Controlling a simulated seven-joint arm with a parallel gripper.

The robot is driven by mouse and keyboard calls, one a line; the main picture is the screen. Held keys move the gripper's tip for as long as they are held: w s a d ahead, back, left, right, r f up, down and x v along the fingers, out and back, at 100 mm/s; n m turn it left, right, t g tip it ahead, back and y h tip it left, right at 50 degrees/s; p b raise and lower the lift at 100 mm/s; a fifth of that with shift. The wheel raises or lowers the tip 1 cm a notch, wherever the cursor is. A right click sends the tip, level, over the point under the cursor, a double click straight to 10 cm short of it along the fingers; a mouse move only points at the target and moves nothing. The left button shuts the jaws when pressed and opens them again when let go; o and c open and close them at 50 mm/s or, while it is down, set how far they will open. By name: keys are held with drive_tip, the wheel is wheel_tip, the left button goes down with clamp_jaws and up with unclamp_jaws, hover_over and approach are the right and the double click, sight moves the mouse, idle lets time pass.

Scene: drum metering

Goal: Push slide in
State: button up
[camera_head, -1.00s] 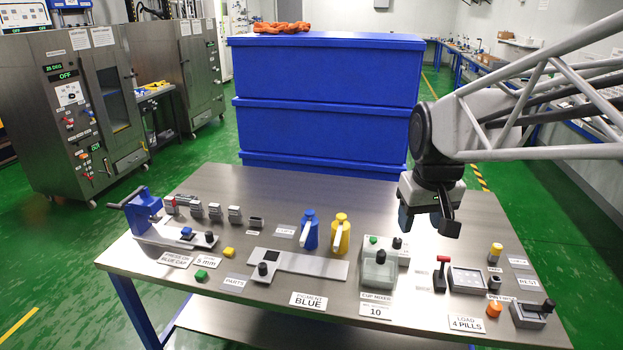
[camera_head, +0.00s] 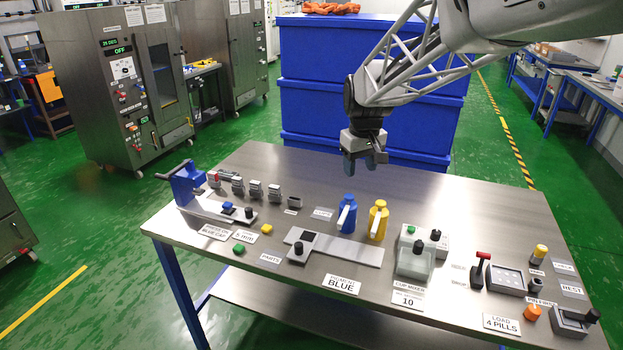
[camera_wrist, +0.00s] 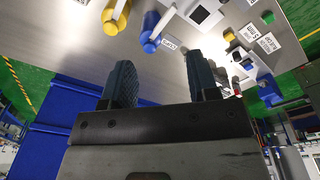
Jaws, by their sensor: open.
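My gripper (camera_head: 365,165) is open and empty, raised above the back of the steel table, behind the blue and yellow bottles. Its two dark fingers also show apart in the wrist view (camera_wrist: 162,85). Two fixtures look like slides, and I cannot tell which one is meant. A grey plate (camera_head: 345,250) has a dark square opening and a black-knobbed block (camera_head: 298,254) at its left end, above the "PIGMENT BLUE" label. At the left, a blue press (camera_head: 187,182) has a grey base with a blue cap (camera_head: 228,205) and a black knob (camera_head: 249,212). My gripper touches neither.
A blue bottle (camera_head: 346,213) and a yellow bottle (camera_head: 377,220) stand between my gripper and the grey plate. A cup mixer (camera_head: 415,262) is to their right. Several small grey blocks (camera_head: 255,188) line the back left. Large blue bins (camera_head: 374,55) stand behind the table.

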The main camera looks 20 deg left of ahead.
drive_tip(key=w+a+f+n, duration=0.25)
drive_tip(key=a+f, duration=0.25)
drive_tip(key=a, duration=0.5)
drive_tip(key=w+a+f+n, duration=0.1)
drive_tip(key=w+a+f, duration=0.25)
drive_tip(key=a, duration=0.65)
drive_tip(key=n+g, duration=0.1)
drive_tip(key=n, duration=0.2)
hover_over(248, 209)
wheel_tip(248, 209, down, 11)
drive_tip(key=shift+a+f, duration=0.1)
drive_tip(key=shift+f, duration=0.05)
drive_tip(key=shift+f, duration=0.1)
drive_tip(key=shift+f, duration=3.8)
clamp_jaws()
